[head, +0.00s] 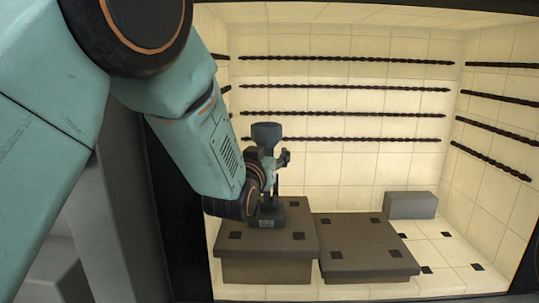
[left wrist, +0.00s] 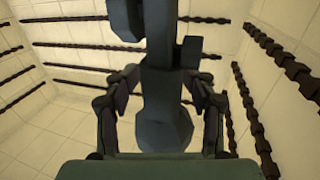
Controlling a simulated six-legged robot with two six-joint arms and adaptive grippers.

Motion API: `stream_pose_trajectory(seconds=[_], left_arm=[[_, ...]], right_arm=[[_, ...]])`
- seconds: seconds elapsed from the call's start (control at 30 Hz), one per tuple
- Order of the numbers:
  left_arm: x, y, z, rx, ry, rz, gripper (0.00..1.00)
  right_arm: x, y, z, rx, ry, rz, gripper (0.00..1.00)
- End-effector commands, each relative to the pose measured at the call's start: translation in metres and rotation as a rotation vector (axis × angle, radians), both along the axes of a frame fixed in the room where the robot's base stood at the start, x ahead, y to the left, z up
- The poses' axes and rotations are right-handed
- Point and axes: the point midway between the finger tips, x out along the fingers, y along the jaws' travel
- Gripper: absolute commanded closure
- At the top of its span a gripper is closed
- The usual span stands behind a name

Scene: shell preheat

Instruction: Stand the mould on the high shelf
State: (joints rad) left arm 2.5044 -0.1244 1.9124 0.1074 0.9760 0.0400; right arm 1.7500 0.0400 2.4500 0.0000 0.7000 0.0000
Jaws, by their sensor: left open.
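The mould (head: 267,132) is a dark blue-grey piece with a flared cup on top, a slim stem and a blocky base. It stands upright on the left slab (head: 292,243), which looks higher than the right slab. My left gripper (head: 272,168) is at the mould's stem, below the cup, and partly hides it. In the left wrist view the mould (left wrist: 163,122) shows between the two open fingers of the left gripper (left wrist: 160,105), with gaps on both sides. My right gripper is not in view.
The lower right slab (head: 365,245) is bare apart from dark square marks. A grey block (head: 410,205) lies behind it on the tiled floor. Dark twisted rods (head: 345,113) line the cream walls. The kiln's dark frame stands close to my left arm.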

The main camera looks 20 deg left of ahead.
Motion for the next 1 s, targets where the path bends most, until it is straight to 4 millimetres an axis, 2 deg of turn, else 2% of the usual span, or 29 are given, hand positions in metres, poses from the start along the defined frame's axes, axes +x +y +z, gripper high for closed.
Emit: stream_pose_trajectory(seconds=[0.27,0.37,0.8,1.0], left_arm=[[-0.004,0.0,0.002,0.001,-0.001,0.0,0.47],[-0.016,-0.001,0.002,0.002,0.0,-0.001,0.47],[-0.093,-0.001,0.001,0.003,0.0,0.0,0.47],[-0.114,-0.002,0.002,0.002,-0.001,-0.001,0.47]], right_arm=[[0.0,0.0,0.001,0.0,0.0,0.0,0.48],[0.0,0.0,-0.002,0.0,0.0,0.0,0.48],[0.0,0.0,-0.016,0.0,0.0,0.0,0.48],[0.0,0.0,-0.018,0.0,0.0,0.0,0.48]])
